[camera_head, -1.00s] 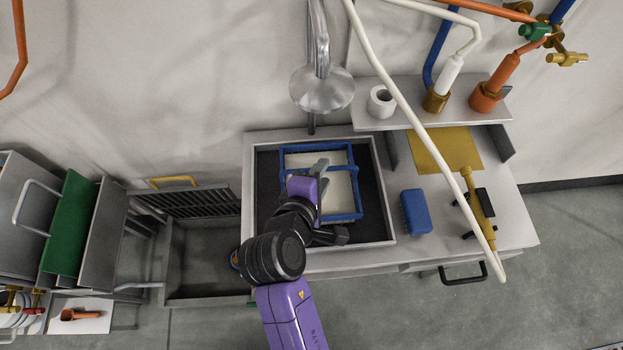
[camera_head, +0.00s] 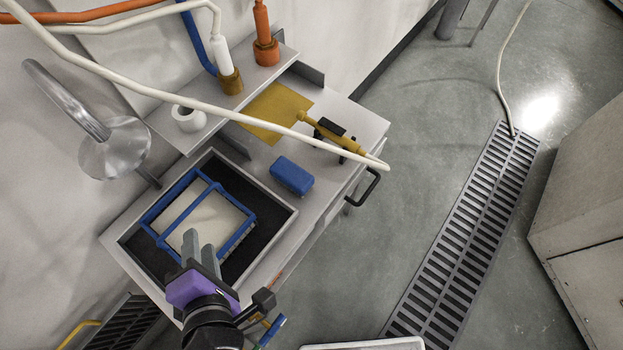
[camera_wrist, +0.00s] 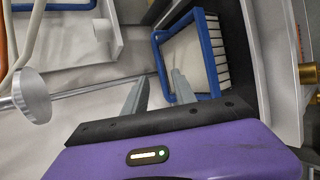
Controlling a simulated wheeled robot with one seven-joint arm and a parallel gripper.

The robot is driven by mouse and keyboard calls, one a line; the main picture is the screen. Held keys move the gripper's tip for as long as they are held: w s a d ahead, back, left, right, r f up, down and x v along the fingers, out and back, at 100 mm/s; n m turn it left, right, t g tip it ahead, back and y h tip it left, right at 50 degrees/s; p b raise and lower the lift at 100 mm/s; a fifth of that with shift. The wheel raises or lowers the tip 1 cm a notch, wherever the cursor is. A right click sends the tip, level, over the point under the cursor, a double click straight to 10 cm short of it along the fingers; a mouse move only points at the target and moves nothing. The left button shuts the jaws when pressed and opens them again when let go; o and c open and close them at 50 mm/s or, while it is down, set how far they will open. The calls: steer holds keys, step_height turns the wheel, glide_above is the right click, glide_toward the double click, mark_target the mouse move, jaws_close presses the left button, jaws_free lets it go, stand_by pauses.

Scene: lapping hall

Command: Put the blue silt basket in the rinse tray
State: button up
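The blue silt basket (camera_head: 206,211), a blue frame with a pale bottom, sits in the rinse tray (camera_head: 256,184), a grey-rimmed tray with a dark floor. The basket looks flat, with dark floor showing around it. My gripper (camera_head: 199,240) is at the basket's near side, its fingers apart with nothing seen between them. In the wrist view the two fingers (camera_wrist: 160,78) point toward the basket (camera_wrist: 188,50). One finger overlaps the basket's edge in the picture; I cannot tell whether it touches.
A blue block (camera_head: 292,176) and a yellow tool (camera_head: 335,137) lie on the bench right of the tray. A shower head (camera_head: 115,148) hangs at the left. A white hose (camera_head: 235,112) crosses above. A shelf (camera_head: 245,88) stands behind. Open floor with a drain grate (camera_head: 465,235) lies right.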

steer(key=s+d+f+m, duration=0.1)
steer(key=d+f+m, duration=0.3)
steer(key=d, duration=0.6)
steer(key=s+d+f+m, duration=0.1)
steer(key=d+f+m, duration=0.2)
steer(key=d+m, duration=0.45)
steer(key=s+d+r+m+t+h, duration=0.1)
steer(key=s+d+r+m, duration=0.2)
steer(key=d, duration=0.4)
steer(key=s+d+r+m+t+h, duration=0.1)
steer(key=s+d+r+m+h, duration=0.1)
steer(key=s+d+r+m, duration=0.2)
steer(key=s+d+r+m+t+h, duration=0.1)
steer(key=s+d+r+m, duration=0.3)
steer(key=d, duration=0.5)
steer(key=m+t, duration=0.1)
steer(key=m, duration=0.1)
steer(key=shift+s+d+m+h, duration=0.15)
steer(key=shift+d+m+h, duration=0.15)
steer(key=shift+m, duration=0.05)
steer(key=shift+f+b, duration=0.95)
